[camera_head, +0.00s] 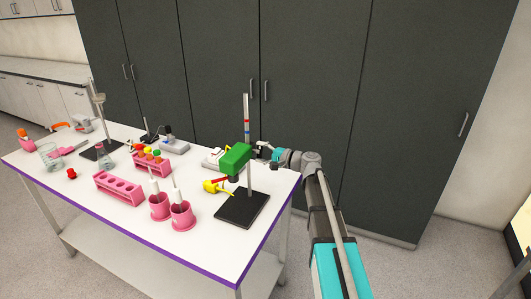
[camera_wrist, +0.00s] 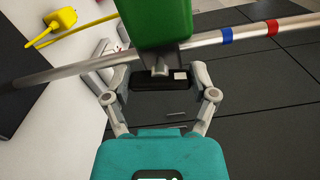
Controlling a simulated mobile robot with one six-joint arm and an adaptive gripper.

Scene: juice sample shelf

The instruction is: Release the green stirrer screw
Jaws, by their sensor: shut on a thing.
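The green stirrer (camera_head: 235,158) is a green block clamped on the rod of a stand with a black base (camera_head: 242,209). Its green body also fills the top middle of the wrist view (camera_wrist: 157,22). The grey stirrer screw (camera_wrist: 161,67) sticks out below the body, towards my gripper. In the head view my gripper (camera_head: 263,153) reaches in from the right, behind the stirrer, and is partly hidden.
The rod (camera_head: 246,120) with blue and red bands stands close to my gripper. A yellow object (camera_head: 216,186) is left of the stand. Pink cups (camera_head: 181,216) and pink racks (camera_head: 119,187) stand farther left. Dark cabinets (camera_head: 310,90) are behind the table.

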